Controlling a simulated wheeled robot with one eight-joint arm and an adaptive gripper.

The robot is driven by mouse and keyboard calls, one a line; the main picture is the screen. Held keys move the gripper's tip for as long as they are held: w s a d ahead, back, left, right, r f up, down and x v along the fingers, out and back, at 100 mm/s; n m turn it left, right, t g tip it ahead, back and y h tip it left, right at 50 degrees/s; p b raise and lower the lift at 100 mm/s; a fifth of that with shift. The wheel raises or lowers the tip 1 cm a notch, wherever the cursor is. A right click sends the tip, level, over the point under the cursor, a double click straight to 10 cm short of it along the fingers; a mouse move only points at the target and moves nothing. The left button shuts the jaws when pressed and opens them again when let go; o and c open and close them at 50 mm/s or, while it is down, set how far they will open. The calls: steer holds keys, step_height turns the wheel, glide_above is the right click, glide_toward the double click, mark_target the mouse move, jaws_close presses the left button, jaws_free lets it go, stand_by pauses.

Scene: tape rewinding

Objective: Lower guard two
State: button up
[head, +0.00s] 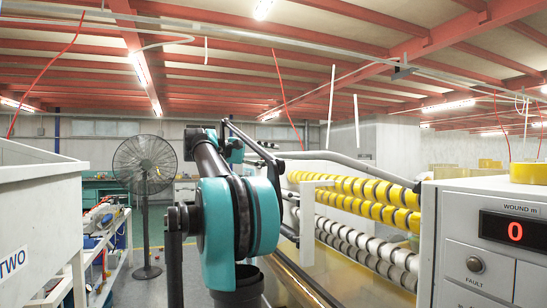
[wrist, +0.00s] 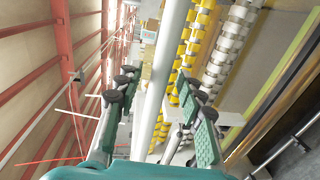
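A grey tubular bar (head: 350,160) runs along the front of the tape machine, above the rolls; it looks like the guard's rail. In the wrist view the bar (wrist: 155,85) passes lengthwise between the two green-padded fingers of my gripper (wrist: 158,115), with a visible gap on each side. My gripper is open around the bar and not closed on it. In the head view my gripper is partly hidden behind my teal arm joint. I cannot clearly make out the guard's panel. A sign reading TWO (head: 12,262) is on the pale housing at the left.
Rows of yellow tape rolls (head: 365,187) and white rolls (head: 375,245) lie behind the bar. A control box (head: 490,240) showing 0 stands at the right with a tape roll (head: 525,172) on top. A black fan (head: 146,168) stands in the aisle at the left.

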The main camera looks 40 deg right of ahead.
steer(key=shift+s+d, duration=0.2)
steer(key=shift+d, duration=0.45)
steer(key=shift+c, duration=0.6)
jaws_close()
